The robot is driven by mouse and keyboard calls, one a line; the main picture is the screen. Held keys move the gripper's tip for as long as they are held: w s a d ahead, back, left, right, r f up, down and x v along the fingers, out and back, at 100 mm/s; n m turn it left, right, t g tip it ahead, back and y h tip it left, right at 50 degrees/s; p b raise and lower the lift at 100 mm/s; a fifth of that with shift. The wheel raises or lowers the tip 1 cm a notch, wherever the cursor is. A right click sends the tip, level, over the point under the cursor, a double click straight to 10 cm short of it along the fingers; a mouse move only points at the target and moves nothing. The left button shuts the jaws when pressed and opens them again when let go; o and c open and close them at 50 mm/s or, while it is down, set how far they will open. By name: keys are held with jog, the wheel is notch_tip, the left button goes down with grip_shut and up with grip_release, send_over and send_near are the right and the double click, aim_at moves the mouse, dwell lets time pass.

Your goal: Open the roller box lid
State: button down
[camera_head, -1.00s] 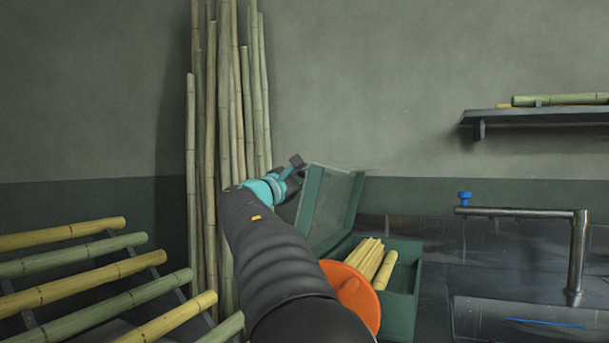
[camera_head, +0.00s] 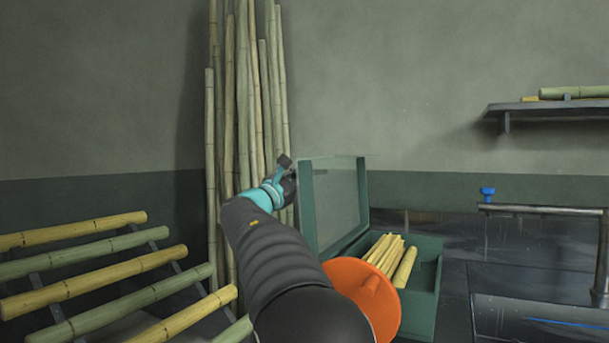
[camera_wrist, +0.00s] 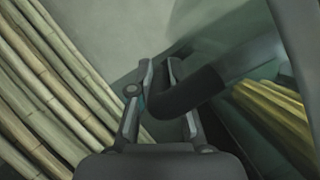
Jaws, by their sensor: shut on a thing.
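The roller box (camera_head: 425,290) is green and stands right of my arm, with its lid (camera_head: 335,205) raised to about upright on its left side. The lid has a green frame around a see-through panel. My gripper (camera_head: 284,161) is at the lid's left, outer side, partly hidden behind my wrist. In the wrist view, my gripper (camera_wrist: 161,66) is shut on a dark, curved handle (camera_wrist: 192,95), which passes between the fingers. Yellow cane pieces (camera_head: 405,267) lie inside the box and also show in the wrist view (camera_wrist: 275,110).
Tall cane poles (camera_head: 245,110) lean on the wall just behind and left of my gripper. A rack of canes (camera_head: 95,287) is at the lower left. An orange round part (camera_head: 385,305) is in front of the box. A tap (camera_head: 540,211) and wall shelf (camera_head: 550,108) are at right.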

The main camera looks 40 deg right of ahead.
jog(key=c, duration=1.4)
grip_release()
jog(key=v, duration=1.2)
jog(key=shift+s, duration=0.1)
